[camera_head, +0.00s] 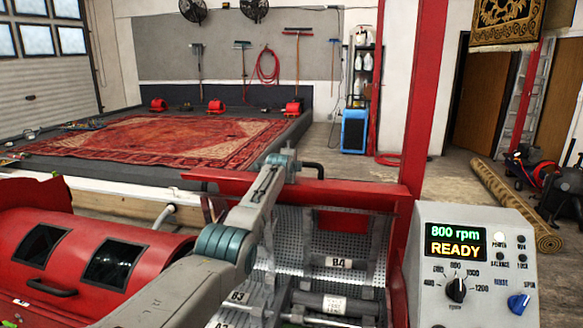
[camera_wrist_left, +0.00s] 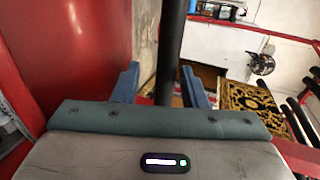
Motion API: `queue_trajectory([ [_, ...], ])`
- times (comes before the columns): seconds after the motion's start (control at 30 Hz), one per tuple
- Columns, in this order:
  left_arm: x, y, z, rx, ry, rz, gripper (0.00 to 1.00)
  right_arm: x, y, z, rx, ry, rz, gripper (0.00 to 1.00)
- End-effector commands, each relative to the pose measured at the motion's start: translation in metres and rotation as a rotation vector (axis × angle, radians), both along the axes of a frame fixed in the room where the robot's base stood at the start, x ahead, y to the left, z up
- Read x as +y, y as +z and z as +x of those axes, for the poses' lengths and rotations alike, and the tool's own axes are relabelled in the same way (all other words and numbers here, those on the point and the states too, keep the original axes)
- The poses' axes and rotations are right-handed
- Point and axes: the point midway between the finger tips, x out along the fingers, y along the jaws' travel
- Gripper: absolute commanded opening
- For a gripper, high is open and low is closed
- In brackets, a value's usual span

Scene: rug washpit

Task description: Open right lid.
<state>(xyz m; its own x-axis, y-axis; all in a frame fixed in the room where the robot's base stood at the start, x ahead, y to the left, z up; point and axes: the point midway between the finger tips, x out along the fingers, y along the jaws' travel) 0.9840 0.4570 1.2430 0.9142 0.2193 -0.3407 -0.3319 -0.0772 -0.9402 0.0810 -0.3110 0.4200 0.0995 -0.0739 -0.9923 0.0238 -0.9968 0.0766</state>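The right lid (camera_head: 330,192) is red and stands raised in the head view, seen nearly edge-on, with the perforated drum (camera_head: 292,245) exposed below it. Its black handle (camera_head: 314,166) shows at the top edge. My left gripper (camera_head: 285,158) is at that handle, partly hidden by its own arm. In the left wrist view, the black handle bar (camera_wrist_left: 171,50) runs between the two blue fingers of my left gripper (camera_wrist_left: 160,88). A gap shows on the bar's left side; contact on the right is unclear. The lid's red face (camera_wrist_left: 65,50) fills the left. My right gripper is not in view.
The red left lid (camera_head: 60,245), with two dark windows and a handle, is down. A control panel (camera_head: 475,265) reading 800 rpm READY stands at right beside a red post (camera_head: 420,100). Behind are a washpit with a red rug (camera_head: 150,140) and a rolled rug (camera_head: 515,205).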

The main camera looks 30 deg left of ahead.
Motion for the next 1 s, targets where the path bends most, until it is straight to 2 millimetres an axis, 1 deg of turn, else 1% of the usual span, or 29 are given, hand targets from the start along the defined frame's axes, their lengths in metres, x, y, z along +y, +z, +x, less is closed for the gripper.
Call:
queue_trajectory([
  [0.07,0.000,-0.003,-0.001,0.004,0.000,0.000,0.39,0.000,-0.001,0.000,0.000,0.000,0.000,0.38],
  [0.27,-0.001,0.000,-0.009,0.001,0.001,0.000,0.39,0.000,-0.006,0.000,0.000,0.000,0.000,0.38],
  [0.47,-0.005,0.005,-0.024,0.000,-0.001,0.002,0.39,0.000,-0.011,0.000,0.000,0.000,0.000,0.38],
  [0.67,-0.010,0.013,-0.044,-0.002,0.000,0.000,0.39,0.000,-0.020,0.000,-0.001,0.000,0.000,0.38],
  [1.0,-0.020,0.029,-0.083,-0.003,0.000,0.002,0.39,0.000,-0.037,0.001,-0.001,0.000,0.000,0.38],
])
